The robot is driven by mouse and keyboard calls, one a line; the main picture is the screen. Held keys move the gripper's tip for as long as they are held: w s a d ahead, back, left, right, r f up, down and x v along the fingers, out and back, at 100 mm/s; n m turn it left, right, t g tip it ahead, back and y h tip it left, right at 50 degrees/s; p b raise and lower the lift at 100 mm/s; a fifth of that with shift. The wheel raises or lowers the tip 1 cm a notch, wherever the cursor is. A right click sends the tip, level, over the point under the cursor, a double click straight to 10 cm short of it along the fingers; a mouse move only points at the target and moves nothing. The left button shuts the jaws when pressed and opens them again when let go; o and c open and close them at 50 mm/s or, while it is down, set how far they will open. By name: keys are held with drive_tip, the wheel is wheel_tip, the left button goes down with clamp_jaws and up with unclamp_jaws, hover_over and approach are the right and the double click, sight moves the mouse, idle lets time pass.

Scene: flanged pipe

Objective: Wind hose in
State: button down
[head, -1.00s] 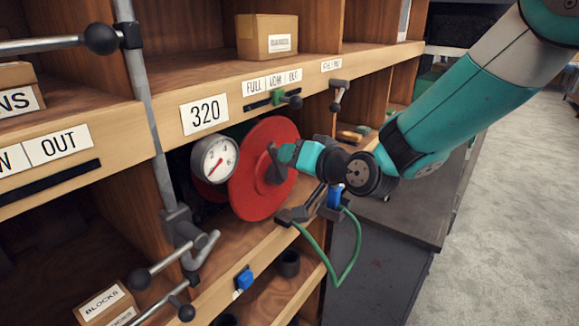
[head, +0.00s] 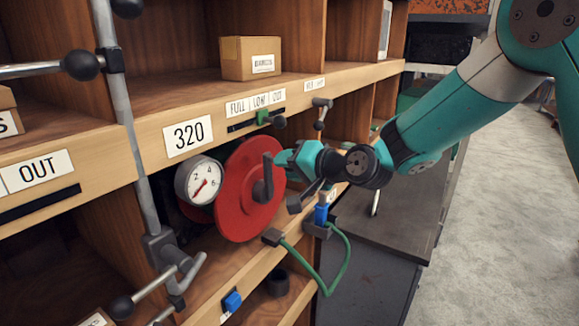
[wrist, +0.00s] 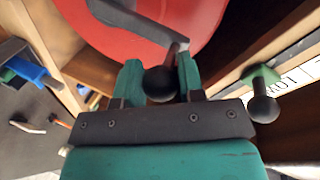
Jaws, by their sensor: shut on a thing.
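A red reel disc (head: 238,205) stands upright in the shelf bay under the 320 label, with a dark crank (head: 263,190) on its face. My gripper (head: 283,157) is at the crank's upper end. In the wrist view my gripper (wrist: 160,78) is shut on the crank's round black knob (wrist: 161,86), a finger on each side. A green hose (head: 340,272) hangs in a loop below the shelf edge, from a dark guide (head: 272,237) to a blue-topped fitting (head: 321,213). Any hose wound behind the disc is hidden.
A gauge (head: 199,181) sits just left of the disc. A grey post (head: 136,130) with ball-ended levers stands further left. A green slider (head: 263,116) and a small lever (head: 320,112) are on the rail above. A grey cabinet (head: 375,235) stands at right, beside open floor.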

drive_tip(key=c, duration=0.7)
unclamp_jaws()
drive_tip(key=shift+c, duration=0.2)
drive_tip(key=shift+d, duration=0.1)
drive_tip(key=b+v, duration=0.6)
drive_tip(key=v, duration=1.1)
drive_tip(key=shift+s+b, duration=0.2)
drive_tip(key=shift+b, duration=0.15)
drive_tip(key=shift+d, duration=0.1)
